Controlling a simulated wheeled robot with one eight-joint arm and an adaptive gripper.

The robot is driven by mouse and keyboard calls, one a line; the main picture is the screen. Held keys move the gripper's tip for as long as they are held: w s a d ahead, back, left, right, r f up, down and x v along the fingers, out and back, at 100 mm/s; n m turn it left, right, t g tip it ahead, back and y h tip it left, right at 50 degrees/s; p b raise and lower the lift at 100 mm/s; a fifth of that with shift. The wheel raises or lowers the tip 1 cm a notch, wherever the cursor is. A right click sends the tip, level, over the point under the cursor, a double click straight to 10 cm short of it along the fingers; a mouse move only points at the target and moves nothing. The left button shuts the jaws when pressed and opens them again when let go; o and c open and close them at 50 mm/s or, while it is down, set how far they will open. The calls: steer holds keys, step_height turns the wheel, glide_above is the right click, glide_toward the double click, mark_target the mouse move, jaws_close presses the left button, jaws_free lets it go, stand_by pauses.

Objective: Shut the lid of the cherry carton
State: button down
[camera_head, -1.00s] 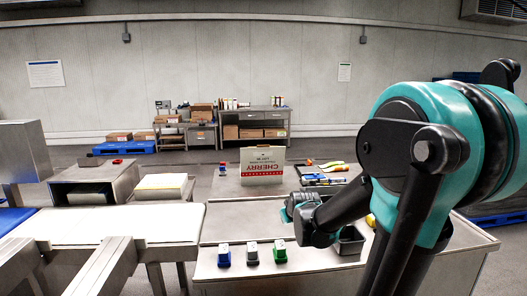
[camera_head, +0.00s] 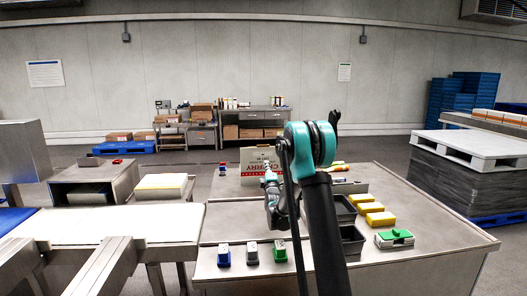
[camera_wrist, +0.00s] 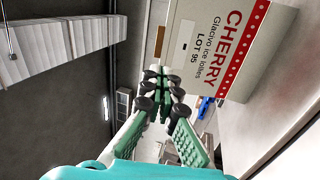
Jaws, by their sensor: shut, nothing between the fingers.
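The cherry carton (camera_head: 250,157) stands on the far part of the steel table. Its white panel with the red band stands upright, with the CHERRY lettering upside down in the head view; it looks like the raised lid. My arm hides its right part. In the wrist view the same printed panel (camera_wrist: 215,45) fills the upper right, tilted. My gripper (camera_head: 267,172) is in front of the panel in the head view. In the wrist view its fingertips (camera_wrist: 162,85) are together and empty, beside the panel's edge. I cannot tell whether they touch it.
Blue, grey and green small blocks (camera_head: 252,254) line the near table edge. Dark bins (camera_head: 350,240), yellow blocks (camera_head: 375,213) and a green-topped box (camera_head: 394,239) are right of my arm. A conveyor (camera_head: 110,222) runs at the left. The table's right front is clear.

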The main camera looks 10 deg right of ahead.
glide_toward(263, 146)
steer(key=x, duration=0.7)
stand_by(0.5)
